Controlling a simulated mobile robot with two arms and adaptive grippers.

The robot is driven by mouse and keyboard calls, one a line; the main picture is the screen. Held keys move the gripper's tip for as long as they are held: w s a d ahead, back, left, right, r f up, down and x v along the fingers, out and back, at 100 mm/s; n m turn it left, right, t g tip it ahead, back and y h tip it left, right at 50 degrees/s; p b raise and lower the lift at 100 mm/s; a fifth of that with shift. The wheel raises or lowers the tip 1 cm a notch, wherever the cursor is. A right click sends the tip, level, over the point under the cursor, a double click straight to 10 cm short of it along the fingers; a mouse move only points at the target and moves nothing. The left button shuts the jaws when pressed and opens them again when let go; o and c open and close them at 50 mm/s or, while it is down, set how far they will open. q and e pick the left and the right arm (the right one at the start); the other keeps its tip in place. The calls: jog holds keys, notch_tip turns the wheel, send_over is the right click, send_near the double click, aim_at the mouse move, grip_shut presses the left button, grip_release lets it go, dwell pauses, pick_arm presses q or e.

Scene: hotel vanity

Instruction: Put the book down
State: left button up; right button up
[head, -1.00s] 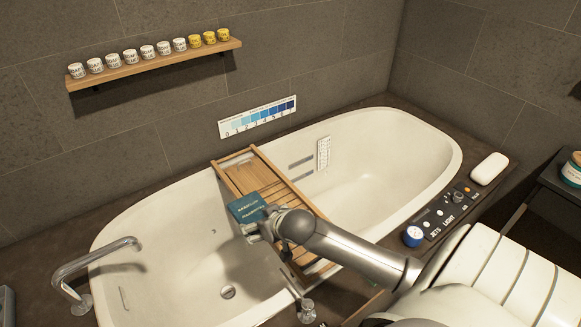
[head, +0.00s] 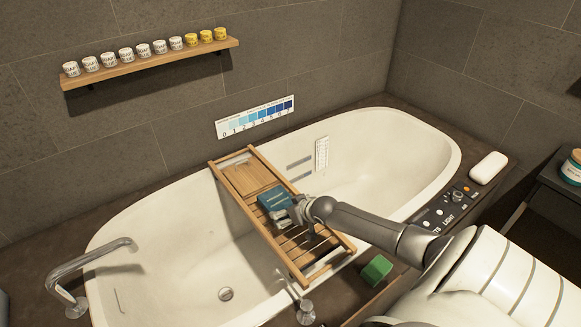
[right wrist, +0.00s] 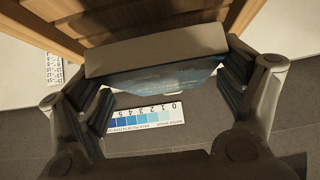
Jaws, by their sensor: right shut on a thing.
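A blue book (head: 274,200) is held by my right gripper (head: 290,211) over the middle of the slatted wooden bath tray (head: 240,178), which spans the bathtub. In the right wrist view, the book (right wrist: 160,55) lies between the two fingers, its grey page edge facing the camera and its blue cover partly in shadow. The right gripper is shut on it. The tray's wood (right wrist: 110,18) shows close behind the book. I cannot tell whether the book touches the slats. My left gripper is not in view.
The white bathtub (head: 390,140) surrounds the tray. A green block (head: 376,268) sits on the near ledge, by my right arm. A tap (head: 90,262) stands at the left and a control panel (head: 445,210) at the right. The tray's far board and near slats look bare.

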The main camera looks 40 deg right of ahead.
jog(key=shift+w+d+f, duration=0.1)
jog(key=shift+d+f, duration=0.2)
jog(key=shift+f, duration=0.05)
jog(key=shift+f+b, duration=0.35)
jog(key=shift+f, duration=1.1)
jog(key=shift+f, duration=0.1)
jog(key=o, duration=0.9)
jog(key=shift+s+a+r, duration=0.1)
jog(key=shift+s+r, duration=0.35)
jog(key=shift+r, duration=0.05)
jog(key=p+v, duration=0.3)
jog(key=v, duration=0.8)
